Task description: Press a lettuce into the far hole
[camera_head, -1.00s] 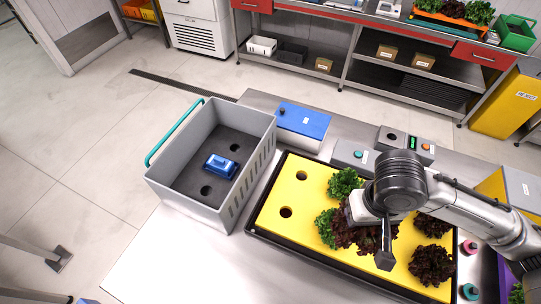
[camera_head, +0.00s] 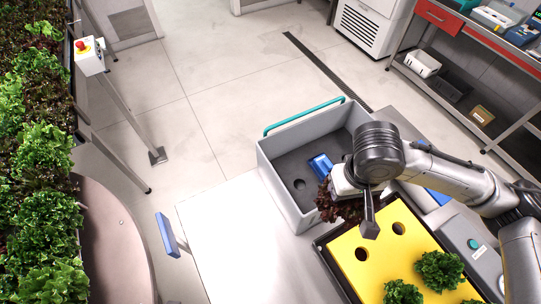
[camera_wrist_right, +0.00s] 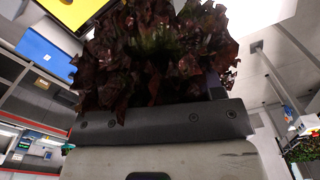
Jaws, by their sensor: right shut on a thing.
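My right gripper (camera_head: 354,204) is shut on a dark red lettuce (camera_head: 328,203), held over the near right edge of the grey crate (camera_head: 278,200). In the right wrist view the lettuce (camera_wrist_right: 150,55) fills the space beyond the gripper (camera_wrist_right: 160,112). The yellow tray (camera_head: 375,270) shows two empty holes (camera_head: 362,254) and (camera_head: 398,228). My left gripper is not in view.
Green lettuces (camera_head: 440,270) sit in the yellow tray. A teal handle (camera_head: 303,117) runs along the crate's far left rim. The bare table (camera_head: 235,225) lies left of the tray. Rows of lettuce (camera_head: 45,160) stand at the far left.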

